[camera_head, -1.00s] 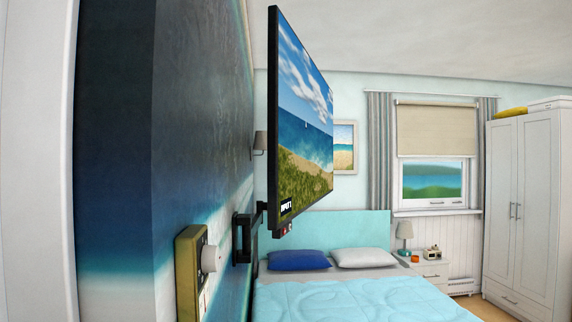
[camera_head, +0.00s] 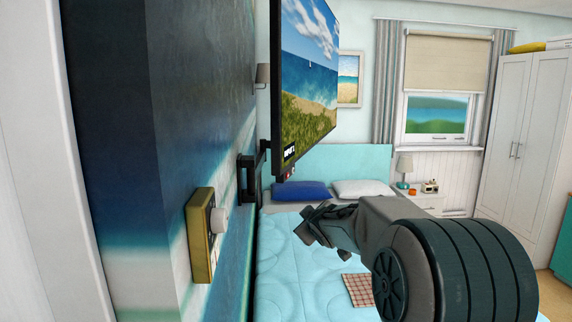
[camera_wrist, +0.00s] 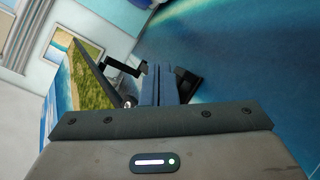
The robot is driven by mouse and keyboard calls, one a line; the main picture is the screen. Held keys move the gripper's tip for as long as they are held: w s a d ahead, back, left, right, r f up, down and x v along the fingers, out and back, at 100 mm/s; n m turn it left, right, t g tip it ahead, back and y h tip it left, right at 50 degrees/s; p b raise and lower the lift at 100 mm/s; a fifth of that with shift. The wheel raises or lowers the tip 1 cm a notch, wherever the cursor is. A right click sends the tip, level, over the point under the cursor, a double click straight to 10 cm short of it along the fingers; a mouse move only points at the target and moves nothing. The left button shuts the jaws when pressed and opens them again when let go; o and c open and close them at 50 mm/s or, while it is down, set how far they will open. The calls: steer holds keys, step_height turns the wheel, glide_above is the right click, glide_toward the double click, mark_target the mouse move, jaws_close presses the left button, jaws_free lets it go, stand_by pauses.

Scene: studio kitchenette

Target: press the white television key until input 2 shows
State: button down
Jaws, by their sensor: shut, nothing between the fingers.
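The television (camera_head: 308,85) hangs on a wall arm at the left and shows a beach picture. A small black label (camera_head: 290,153) in its lower corner seems to read INPUT 1. Tiny red and pale keys (camera_head: 288,174) sit under that corner, too small to tell apart. My gripper (camera_head: 303,226) is over the bed, below and in front of that corner, apart from it. In the wrist view its fingers (camera_wrist: 164,84) are shut and empty, and the television (camera_wrist: 90,82) shows tilted just left of them.
The television's bracket (camera_head: 250,172) juts from the blue wall. A yellow-framed wall panel with a white knob (camera_head: 202,232) is nearer me. The bed (camera_head: 285,250) lies below, with a checked cloth (camera_head: 358,290) on it. There is open air above the bed.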

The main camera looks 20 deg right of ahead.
mark_target(293, 170)
steer(key=w+d+r+n+t+y+p, duration=0.4)
steer(key=w+d+r+n+t+y, duration=0.1)
steer(key=w+d+r, duration=0.3)
steer(key=d+r, duration=0.1)
steer(key=d, duration=0.1)
steer(key=shift+w+d+r+n, duration=0.15)
steer(key=shift+w+d+n, duration=0.15)
steer(key=shift+w+d, duration=0.05)
steer(key=shift+a, duration=0.15)
steer(key=w+a+b, duration=0.3)
steer(key=w+a, duration=0.2)
steer(key=a, duration=0.2)
steer(key=shift+a, duration=0.15)
stand_by(1.7)
steer(key=shift+w+a, duration=0.15)
steer(key=shift+a, duration=0.1)
